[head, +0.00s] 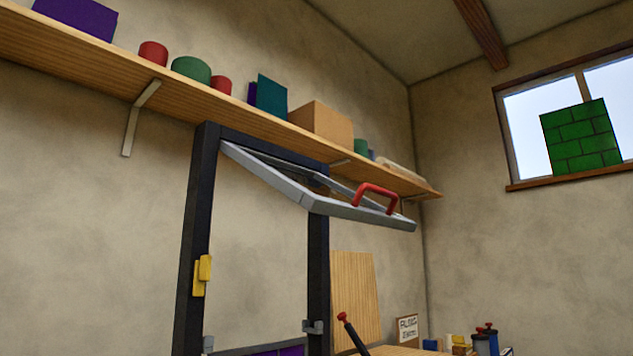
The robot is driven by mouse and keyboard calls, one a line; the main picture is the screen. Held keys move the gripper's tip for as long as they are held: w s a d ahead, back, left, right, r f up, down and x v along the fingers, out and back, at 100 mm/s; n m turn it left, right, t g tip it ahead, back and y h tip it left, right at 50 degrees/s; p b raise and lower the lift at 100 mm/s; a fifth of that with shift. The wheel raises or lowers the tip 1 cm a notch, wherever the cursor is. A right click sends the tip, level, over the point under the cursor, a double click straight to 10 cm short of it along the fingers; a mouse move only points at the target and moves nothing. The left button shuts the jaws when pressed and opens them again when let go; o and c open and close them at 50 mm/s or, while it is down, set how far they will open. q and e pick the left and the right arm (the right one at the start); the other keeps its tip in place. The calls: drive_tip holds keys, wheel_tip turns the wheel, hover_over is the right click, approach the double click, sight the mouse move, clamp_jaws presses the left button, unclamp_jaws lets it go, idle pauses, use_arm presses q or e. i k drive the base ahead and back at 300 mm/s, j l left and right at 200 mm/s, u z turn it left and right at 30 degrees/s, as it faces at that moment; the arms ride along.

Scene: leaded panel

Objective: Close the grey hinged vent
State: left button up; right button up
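The grey hinged vent (290,188) hangs from the top of a dark upright frame (195,240). It is swung out and up, well away from the opening below it. A red handle (375,193) sits on its free edge, toward the right. A yellow catch (203,275) is fixed on the left post of the frame. Neither of my grippers shows in the head view.
A wooden shelf (95,68) with boxes and tins runs along the wall behind the frame. A bench (400,351) at lower right holds several jars and a dark red-tipped tool (352,333). A window (530,120) is at upper right.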

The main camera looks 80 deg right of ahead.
sight(318, 174)
drive_tip(key=j+z, duration=0.1)
drive_tip(key=z, duration=1.15)
